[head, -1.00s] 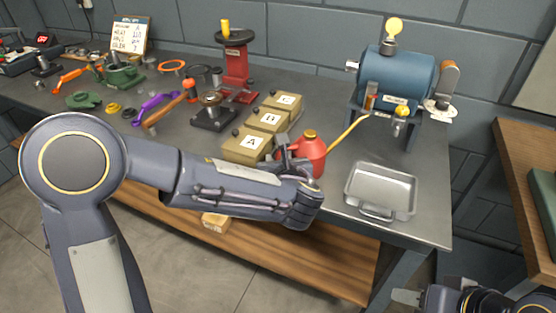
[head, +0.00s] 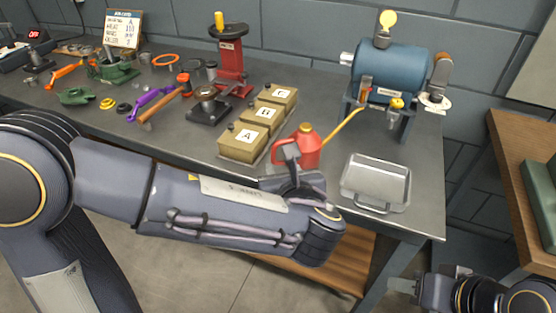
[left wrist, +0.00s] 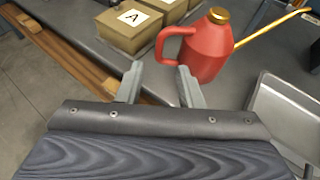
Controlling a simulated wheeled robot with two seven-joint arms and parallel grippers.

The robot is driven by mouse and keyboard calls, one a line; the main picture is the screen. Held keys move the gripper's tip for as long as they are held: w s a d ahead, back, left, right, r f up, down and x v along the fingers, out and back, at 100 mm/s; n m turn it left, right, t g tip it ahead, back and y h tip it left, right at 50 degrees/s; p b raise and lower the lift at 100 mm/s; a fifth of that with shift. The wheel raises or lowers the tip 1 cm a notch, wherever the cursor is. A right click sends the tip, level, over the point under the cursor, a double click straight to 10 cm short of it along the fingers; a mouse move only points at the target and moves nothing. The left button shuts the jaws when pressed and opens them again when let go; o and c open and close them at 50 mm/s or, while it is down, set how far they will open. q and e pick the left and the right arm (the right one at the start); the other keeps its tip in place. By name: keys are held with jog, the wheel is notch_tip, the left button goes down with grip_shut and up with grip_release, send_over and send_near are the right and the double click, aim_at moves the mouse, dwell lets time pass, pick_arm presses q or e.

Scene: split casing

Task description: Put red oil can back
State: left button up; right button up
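The red oil can (head: 309,150) stands upright on the grey bench, with a brass cap, a long yellow spout pointing right and a loop handle towards my left gripper. It also shows in the left wrist view (left wrist: 208,48). My left gripper (left wrist: 160,72) is open and empty; its two fingertips are apart, just short of the handle. In the head view its fingers are partly hidden by my wrist, below the can. My right gripper (head: 403,286) is at the lower right edge, away from the can; its fingers are too unclear to judge.
Boxes A (head: 243,143), B (head: 262,115) and C (head: 279,96) stand in a row left of the can. A metal tray (head: 378,177) lies to its right. A blue grinder (head: 391,75) stands behind, near the spout. Tools and a red stand (head: 231,66) fill the left.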

pick_arm(q)
jog(key=s+a+f+n+g, duration=0.35)
jog(key=s+a+n, duration=0.25)
jog(key=a+n, duration=0.3)
jog(key=s+a+f+n+g, duration=0.2)
jog(key=s+a+n+g, duration=0.35)
jog(key=a+n, duration=0.4)
jog(key=s+n+t+h, duration=0.1)
jog(key=s+n+h, duration=0.6)
jog(key=n, duration=0.9)
jog(key=shift+s+d+f+t+h, duration=0.3)
jog(key=shift+s+d+f, duration=0.1)
jog(key=shift+s+d, duration=0.1)
notch_tip(320, 180, up, 9)
jog(key=p, duration=0.9)
